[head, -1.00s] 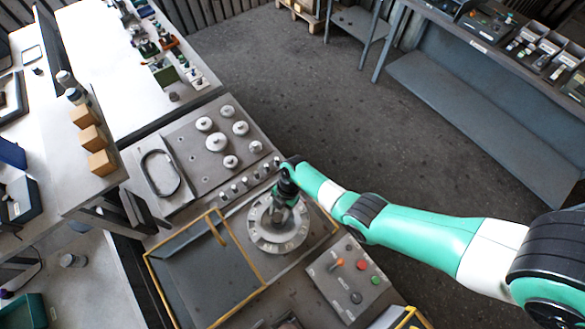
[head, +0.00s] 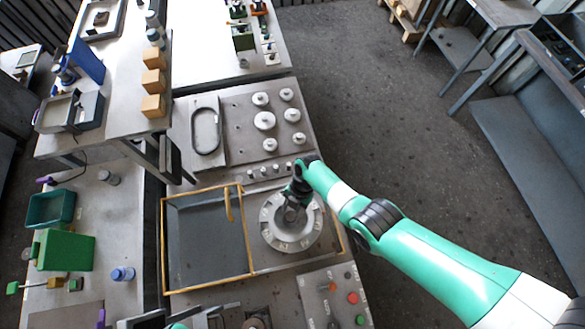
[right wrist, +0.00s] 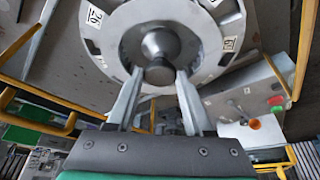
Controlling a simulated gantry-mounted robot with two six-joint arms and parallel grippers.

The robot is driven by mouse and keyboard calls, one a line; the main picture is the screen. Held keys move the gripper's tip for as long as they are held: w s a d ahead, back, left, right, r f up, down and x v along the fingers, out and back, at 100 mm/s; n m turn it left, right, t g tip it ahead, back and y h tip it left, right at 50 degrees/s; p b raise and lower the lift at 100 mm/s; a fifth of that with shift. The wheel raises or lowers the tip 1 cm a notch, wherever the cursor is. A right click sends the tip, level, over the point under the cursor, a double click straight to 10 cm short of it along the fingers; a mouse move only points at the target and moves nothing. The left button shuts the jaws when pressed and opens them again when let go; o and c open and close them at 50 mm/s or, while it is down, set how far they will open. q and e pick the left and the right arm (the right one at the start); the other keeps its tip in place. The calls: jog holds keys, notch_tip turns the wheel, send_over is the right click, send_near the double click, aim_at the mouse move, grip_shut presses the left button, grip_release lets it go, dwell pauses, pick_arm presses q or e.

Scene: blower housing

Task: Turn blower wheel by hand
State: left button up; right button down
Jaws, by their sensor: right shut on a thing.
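The blower wheel (head: 309,232) is a round grey disc with numbered labels around its rim, set in the bench right of a yellow-edged panel. In the right wrist view the wheel (right wrist: 205,45) fills the top, with its round central hub (right wrist: 162,45) facing me. My right gripper (head: 291,213) is over the wheel's middle. The fingers partly hide the hub in the head view. A part of what looks like my left gripper (head: 205,313) shows at the bottom edge, mostly cut off.
A yellow-edged panel (head: 205,240) lies left of the wheel. A control box (head: 335,297) with coloured buttons is below right. A plate with several round weights (head: 264,121) and a black oval ring (head: 205,125) lies behind. Open floor (head: 380,90) is to the right.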

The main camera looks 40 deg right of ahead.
jog(key=shift+c, duration=1.5)
grip_release()
jog(key=shift+d+r+p, duration=0.1)
jog(key=shift+r+p, duration=0.25)
jog(key=shift+r, duration=0.1)
jog(key=p+v, duration=0.4)
jog(key=v, duration=0.6)
jog(key=shift+d+r, duration=0.15)
jog(key=shift+r, duration=0.15)
jog(key=shift+w, duration=0.1)
